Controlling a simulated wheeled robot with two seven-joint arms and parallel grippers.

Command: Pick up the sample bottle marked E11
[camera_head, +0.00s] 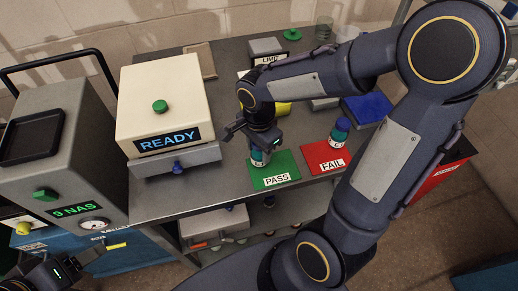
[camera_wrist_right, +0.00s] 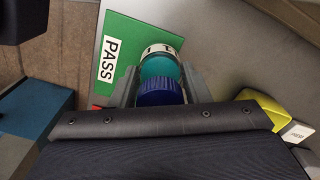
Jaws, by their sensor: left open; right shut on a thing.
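My right gripper (camera_head: 262,146) is shut on a teal sample bottle (camera_head: 260,159) at the back of the green PASS mat (camera_head: 285,168). In the right wrist view the bottle (camera_wrist_right: 160,67) has a dark blue cap (camera_wrist_right: 160,93) and a white label band; its mark is too cut off to read. I cannot tell whether its base touches the mat. Another teal bottle with a blue cap (camera_head: 340,131) stands on the red FAIL mat (camera_head: 324,156); its mark is not readable. My left gripper (camera_head: 82,262) is open at the lower left, partly cut off.
A cream machine reading READY (camera_head: 160,105) stands on the grey table (camera_head: 160,203), left of the mats. A grey 9 NAS unit (camera_head: 60,150) stands further left. A blue block (camera_head: 367,108) and a yellow object (camera_head: 281,108) lie behind the mats. My right arm crosses the right side.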

